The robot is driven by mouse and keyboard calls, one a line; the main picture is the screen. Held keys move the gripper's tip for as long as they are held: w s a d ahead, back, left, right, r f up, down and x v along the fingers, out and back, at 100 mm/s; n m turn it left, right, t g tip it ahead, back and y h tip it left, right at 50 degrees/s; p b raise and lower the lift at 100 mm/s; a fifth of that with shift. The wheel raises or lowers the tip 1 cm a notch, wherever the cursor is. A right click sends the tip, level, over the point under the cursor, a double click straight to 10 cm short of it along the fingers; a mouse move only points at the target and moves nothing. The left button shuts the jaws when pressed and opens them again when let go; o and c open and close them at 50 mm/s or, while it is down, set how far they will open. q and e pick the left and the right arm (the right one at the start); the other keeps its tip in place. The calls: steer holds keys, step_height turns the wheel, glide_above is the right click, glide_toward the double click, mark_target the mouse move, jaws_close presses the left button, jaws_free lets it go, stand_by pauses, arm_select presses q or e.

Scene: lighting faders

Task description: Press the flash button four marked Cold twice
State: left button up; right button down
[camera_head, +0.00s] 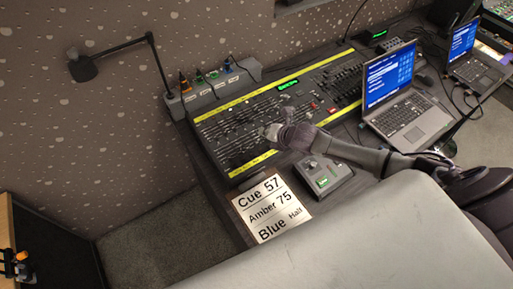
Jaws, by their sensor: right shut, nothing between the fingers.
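The lighting console (222,127) lies on the desk, with rows of faders and yellow label strips (249,163) along its near and far edges. The flash buttons and their markings, including Cold, are too small to read in the head view. My right gripper (270,132) is shut and empty. It is over the middle of the console, near its front yellow strip, and covers part of the panel. I cannot tell whether its tips touch a button. My left gripper is not in view.
Two open laptops (412,115) (474,68) stand to the right. A black desk lamp (83,68) rises behind the console's left end.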

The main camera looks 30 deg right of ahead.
mark_target(259, 145)
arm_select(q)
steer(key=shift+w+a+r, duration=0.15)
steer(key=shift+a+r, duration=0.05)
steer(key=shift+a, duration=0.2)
arm_select(e)
steer(key=shift+s+n, duration=0.1)
steer(key=shift+n, duration=0.4)
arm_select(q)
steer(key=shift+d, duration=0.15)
arm_select(e)
steer(key=shift+d, duration=0.15)
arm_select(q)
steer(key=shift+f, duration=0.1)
arm_select(e)
steer(key=shift+f, duration=0.1)
